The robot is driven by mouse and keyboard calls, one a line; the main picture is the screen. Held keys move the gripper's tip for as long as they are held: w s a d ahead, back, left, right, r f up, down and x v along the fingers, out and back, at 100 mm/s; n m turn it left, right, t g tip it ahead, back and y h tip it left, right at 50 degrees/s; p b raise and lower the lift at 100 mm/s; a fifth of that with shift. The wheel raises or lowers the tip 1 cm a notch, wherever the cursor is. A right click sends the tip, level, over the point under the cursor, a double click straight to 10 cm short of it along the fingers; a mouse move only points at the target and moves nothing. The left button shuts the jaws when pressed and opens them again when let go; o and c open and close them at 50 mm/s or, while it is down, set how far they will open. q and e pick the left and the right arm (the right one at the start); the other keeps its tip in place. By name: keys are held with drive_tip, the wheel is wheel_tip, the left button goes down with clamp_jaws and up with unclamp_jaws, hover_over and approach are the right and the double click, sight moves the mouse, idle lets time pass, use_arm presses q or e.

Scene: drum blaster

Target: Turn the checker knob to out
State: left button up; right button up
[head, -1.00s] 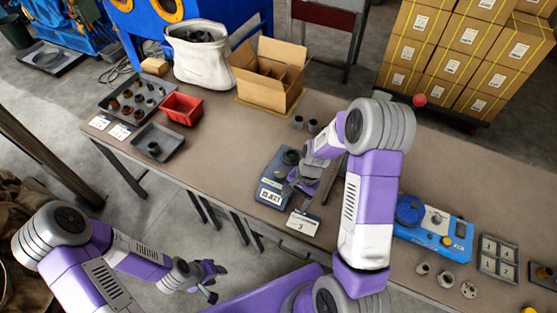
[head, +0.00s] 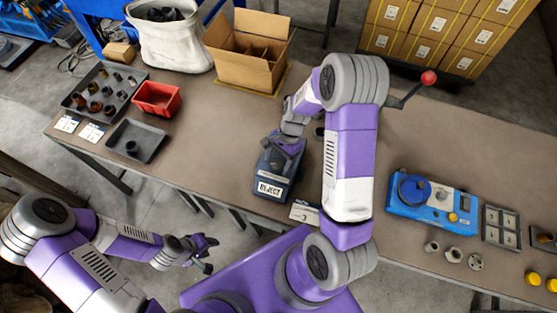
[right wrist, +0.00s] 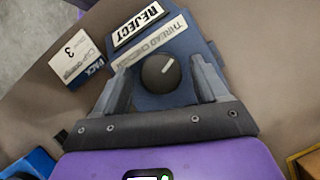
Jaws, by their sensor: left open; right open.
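The thread checker is a dark blue box (head: 270,163) on the table in the head view, with a white REJECT label facing the near edge. In the right wrist view its black round knob (right wrist: 161,73) shows, with a pale pointer line toward the upper right of that picture. My right gripper (right wrist: 163,90) is open, with one finger on each side of the knob. Whether the fingers touch it cannot be told. It covers part of the checker in the head view (head: 287,145). My left gripper (head: 211,254) is open and empty, off the near side of the table.
A blue device (head: 432,202) with a round top stands right of my right arm. A red bin (head: 157,98), a dark tray (head: 137,142) and an open carton (head: 245,58) are to the left. A card marked 3 (head: 304,212) lies beside the checker.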

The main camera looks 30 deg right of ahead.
drive_tip(key=shift+w, duration=0.1)
drive_tip(key=c, duration=1)
drive_tip(key=shift+c, duration=0.2)
drive_tip(key=shift+n, duration=0.4)
drive_tip(key=shift+n+g+h+p, duration=0.3)
drive_tip(key=shift+n+g+p, duration=0.2)
drive_tip(key=shift+n, duration=0.5)
drive_tip(key=n, duration=0.1)
drive_tip(key=n+g+h, duration=0.1)
drive_tip(key=n, duration=0.1)
drive_tip(key=shift+w+a+n, duration=0.15)
drive_tip(key=shift+n, duration=0.15)
drive_tip(key=n+h, duration=0.1)
drive_tip(key=n, duration=0.2)
drive_tip(key=shift+n+g+p, duration=0.3)
drive_tip(key=shift+g+p, duration=0.05)
drive_tip(key=shift+g, duration=0.05)
drive_tip(key=shift+a+n+h, duration=0.15)
drive_tip(key=shift+n+h, duration=0.55)
drive_tip(key=shift+n, duration=1)
